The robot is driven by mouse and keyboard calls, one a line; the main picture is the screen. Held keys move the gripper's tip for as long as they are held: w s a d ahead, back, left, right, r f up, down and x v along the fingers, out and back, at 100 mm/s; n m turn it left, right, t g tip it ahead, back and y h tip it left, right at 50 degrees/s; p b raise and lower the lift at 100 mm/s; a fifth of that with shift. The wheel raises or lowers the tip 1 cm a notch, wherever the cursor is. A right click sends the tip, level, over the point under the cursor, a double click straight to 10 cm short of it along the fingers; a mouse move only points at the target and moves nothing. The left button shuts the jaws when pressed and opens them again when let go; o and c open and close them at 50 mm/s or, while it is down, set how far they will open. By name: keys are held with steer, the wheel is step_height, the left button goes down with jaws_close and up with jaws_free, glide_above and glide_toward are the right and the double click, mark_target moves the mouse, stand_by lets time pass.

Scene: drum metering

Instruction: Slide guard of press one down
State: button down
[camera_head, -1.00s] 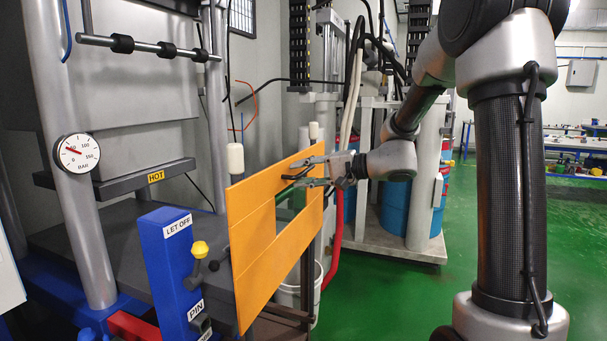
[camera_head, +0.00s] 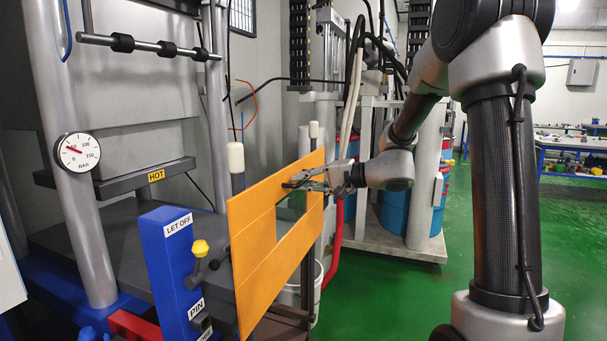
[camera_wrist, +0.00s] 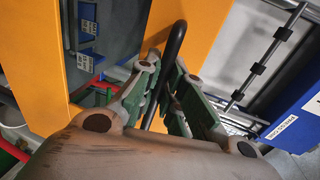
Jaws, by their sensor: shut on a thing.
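The guard (camera_head: 258,228) of the press is a flat orange panel with a rectangular window, standing upright at the press front. In the wrist view the orange panel (camera_wrist: 190,22) fills the upper middle. A black bar handle (camera_wrist: 176,45) stands out on it. My gripper (camera_head: 297,183) is at the upper right part of the guard. In the wrist view its green-padded fingers (camera_wrist: 166,82) are closed around the black handle. Part of the handle is hidden by the fingers.
A blue panel (camera_head: 170,262) marked LET OFF and PIN, with a yellow knob (camera_head: 200,248), stands left of the guard. A pressure gauge (camera_head: 77,152) and a HOT plate (camera_head: 130,178) are behind. A white bucket (camera_head: 318,285) is behind the guard. Green floor (camera_head: 400,300) is open to the right.

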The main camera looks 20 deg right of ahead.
step_height(320, 180, down, 35)
steer(key=shift+s, duration=0.15)
steer(key=shift+f, duration=0.1)
steer(key=c, duration=1.6)
jaws_free()
steer(key=shift+f, duration=0.1)
steer(key=shift+o, duration=0.4)
steer(key=v, duration=1.2)
